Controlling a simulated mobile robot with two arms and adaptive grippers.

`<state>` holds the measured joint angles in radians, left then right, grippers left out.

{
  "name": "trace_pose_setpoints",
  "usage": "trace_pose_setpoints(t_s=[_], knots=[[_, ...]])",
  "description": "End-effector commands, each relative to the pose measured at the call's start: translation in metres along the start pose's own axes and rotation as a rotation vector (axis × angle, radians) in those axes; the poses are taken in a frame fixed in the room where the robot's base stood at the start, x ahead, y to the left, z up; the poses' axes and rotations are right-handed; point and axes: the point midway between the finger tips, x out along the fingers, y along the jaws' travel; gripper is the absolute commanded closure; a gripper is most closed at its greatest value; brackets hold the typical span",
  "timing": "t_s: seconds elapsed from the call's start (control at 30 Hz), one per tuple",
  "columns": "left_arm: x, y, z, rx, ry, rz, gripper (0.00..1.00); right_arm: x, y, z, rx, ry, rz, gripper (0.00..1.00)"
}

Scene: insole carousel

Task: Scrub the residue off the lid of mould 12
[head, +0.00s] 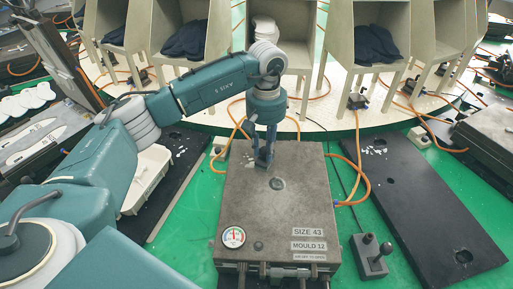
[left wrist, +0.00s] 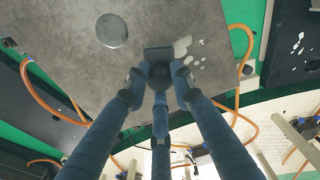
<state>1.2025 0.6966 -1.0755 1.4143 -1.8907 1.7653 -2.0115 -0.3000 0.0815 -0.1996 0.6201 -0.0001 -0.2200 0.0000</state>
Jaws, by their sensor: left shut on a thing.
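The mould 12 (head: 290,205) is a closed grey block with labels "SIZE 43" and "MOULD 12" at its front. Its flat lid also shows in the left wrist view (left wrist: 70,65). My left gripper (head: 264,158) points down over the lid's far part, its fingers shut on a small dark scrubber (left wrist: 158,52) that seems to touch the lid. The left gripper's fingers also fill the lower left wrist view (left wrist: 158,75). Whitish residue (left wrist: 182,46) lies right beside the scrubber, with smaller spots near it. My right gripper is out of view.
A round metal plug (head: 277,184) and a gauge (head: 233,237) sit on the lid. Orange hoses (head: 362,180) loop beside the mould. A lever box (head: 370,256) stands at right. A white tray (head: 150,178) lies left. Cubicles with dark cloths (head: 375,44) stand behind.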

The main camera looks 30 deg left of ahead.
Motion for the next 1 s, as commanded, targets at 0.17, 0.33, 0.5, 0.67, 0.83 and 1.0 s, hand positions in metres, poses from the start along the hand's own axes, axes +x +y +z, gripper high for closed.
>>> trace_pose_setpoints(t_s=[0.17, 0.33, 0.5, 0.67, 0.83, 1.0], knots=[[0.003, 0.007, 0.002, 0.000, -0.002, -0.001, 0.97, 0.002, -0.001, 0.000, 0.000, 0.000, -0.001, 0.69], [0.001, 0.004, 0.001, -0.001, -0.002, -0.002, 0.97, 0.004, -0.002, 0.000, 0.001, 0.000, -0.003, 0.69], [0.001, -0.011, 0.000, -0.002, -0.002, -0.003, 0.97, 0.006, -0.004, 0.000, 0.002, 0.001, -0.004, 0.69], [0.000, -0.025, -0.002, -0.003, -0.001, -0.003, 0.97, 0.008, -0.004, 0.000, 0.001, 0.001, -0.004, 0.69], [-0.002, -0.035, -0.002, -0.001, -0.002, -0.002, 0.97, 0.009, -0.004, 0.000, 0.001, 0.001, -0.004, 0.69], [-0.002, -0.039, -0.002, -0.001, -0.001, -0.001, 0.97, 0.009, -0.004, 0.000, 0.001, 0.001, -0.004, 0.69]])
